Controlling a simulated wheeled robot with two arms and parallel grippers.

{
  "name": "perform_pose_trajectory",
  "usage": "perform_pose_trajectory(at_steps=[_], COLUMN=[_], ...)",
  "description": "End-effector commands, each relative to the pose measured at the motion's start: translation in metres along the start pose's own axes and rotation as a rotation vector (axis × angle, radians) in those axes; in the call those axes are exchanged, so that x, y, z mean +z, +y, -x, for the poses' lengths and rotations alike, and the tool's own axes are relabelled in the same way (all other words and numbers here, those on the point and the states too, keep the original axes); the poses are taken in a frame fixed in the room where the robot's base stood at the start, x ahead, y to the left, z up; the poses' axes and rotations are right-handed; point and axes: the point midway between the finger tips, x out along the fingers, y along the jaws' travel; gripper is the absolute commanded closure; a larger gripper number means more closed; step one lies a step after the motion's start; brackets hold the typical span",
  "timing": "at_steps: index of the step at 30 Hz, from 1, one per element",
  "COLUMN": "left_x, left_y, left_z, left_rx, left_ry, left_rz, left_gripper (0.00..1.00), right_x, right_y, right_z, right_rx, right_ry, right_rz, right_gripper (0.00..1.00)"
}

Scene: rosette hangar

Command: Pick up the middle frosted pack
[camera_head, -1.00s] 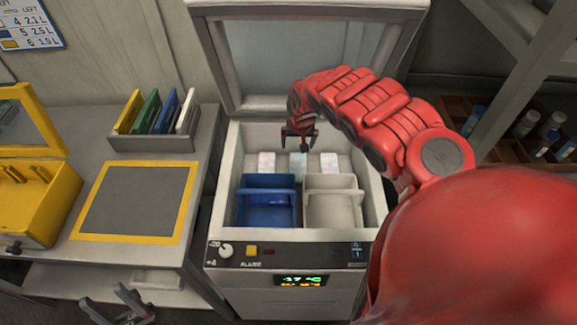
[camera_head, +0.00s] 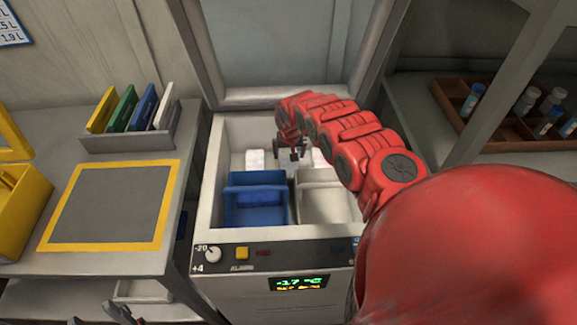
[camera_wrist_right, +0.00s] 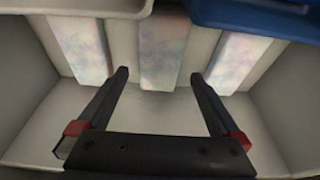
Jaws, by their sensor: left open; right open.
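Three pale frosted packs lie in a row in the open freezer chest, behind the baskets. In the right wrist view the middle frosted pack (camera_wrist_right: 164,50) is between the other two packs, one on the left (camera_wrist_right: 82,48) and one on the right (camera_wrist_right: 240,58). My right gripper (camera_wrist_right: 160,75) is open, its fingertips on either side of the middle pack's near end in that view, with nothing held. In the head view the right gripper (camera_head: 291,152) hides most of the middle pack. My left gripper (camera_head: 106,317) is open at the bottom edge, partly cut off, away from the freezer.
A blue basket (camera_head: 257,188) and a white basket (camera_head: 327,200) fill the chest's front. The freezer's walls (camera_head: 209,190) surround the packs, and its raised lid stands behind. A side table at left holds a yellow-edged mat (camera_head: 165,205) and a rack of coloured panels (camera_head: 128,140).

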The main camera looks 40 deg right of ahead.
Motion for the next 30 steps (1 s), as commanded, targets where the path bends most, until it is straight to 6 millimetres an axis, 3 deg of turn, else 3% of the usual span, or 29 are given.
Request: perform_pose_trajectory(at_steps=[8, 16, 19, 30], left_x=[0.0, 0.001, 0.003, 0.003], left_y=[0.0, 0.0, 0.001, 0.001], left_z=[0.001, 0.005, 0.017, 0.019], left_rx=[0.0, 0.0, 0.0, 0.0], left_ry=[0.0, 0.0, 0.0, 0.0], left_rz=[0.0, 0.0, 0.0, 0.0], left_gripper=[0.5, 0.5, 0.5, 0.5], right_x=[0.002, 0.004, 0.004, 0.002], right_y=[-0.001, -0.002, -0.003, -0.001], right_z=[-0.013, -0.04, -0.053, -0.057], right_rx=[-0.001, 0.001, 0.0, 0.003], right_ry=[-0.001, 0.0, 0.001, 0.002], right_rz=[-0.001, -0.003, -0.002, -0.001], right_gripper=[0.0, 0.0, 0.0, 0.0])
